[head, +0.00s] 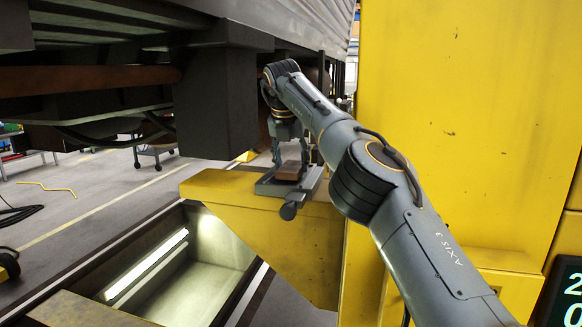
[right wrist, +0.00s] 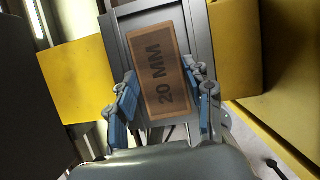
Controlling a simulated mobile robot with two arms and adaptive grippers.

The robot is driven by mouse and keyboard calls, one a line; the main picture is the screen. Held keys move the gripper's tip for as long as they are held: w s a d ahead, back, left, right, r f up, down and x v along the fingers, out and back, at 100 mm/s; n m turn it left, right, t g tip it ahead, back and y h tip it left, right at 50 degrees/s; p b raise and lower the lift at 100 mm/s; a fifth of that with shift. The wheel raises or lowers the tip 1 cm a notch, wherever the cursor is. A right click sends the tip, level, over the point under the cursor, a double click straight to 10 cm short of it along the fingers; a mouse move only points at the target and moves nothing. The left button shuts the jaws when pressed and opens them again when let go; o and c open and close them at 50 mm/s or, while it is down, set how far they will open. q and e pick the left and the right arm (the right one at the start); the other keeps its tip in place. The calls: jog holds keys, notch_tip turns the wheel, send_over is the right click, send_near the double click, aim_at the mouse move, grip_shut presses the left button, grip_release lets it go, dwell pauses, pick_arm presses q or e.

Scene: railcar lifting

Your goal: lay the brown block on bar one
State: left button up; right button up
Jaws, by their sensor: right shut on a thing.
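The brown block (head: 289,171), marked "20 MM" in the right wrist view (right wrist: 164,76), sits at a grey metal channel plate (head: 283,189) on top of the yellow bracket arm (head: 222,188). My right gripper (head: 288,153) points down from above and is shut on the block. In the right wrist view its blue-padded fingers (right wrist: 162,97) lie on either side of the block. I cannot tell whether the block's underside touches the grey plate (right wrist: 116,25). I see no label naming bar one. My left gripper is not in view.
A dark block under the railcar (head: 218,105) hangs left of my right gripper, close by. The tall yellow column (head: 455,120) stands on the right. An open lit pit (head: 185,262) lies below the bracket. A cart (head: 155,150) stands on the floor behind.

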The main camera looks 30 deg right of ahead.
aim_at(288, 170)
jog(key=shift+f, duration=0.3)
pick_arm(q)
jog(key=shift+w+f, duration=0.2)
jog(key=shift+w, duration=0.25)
pick_arm(e)
jog(key=o, duration=1.3)
jog(key=p+v, duration=0.1)
jog(key=v, duration=0.7)
jog(key=shift+p, duration=0.3)
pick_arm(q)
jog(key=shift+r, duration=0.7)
pick_arm(e)
jog(key=shift+w+d, duration=0.1)
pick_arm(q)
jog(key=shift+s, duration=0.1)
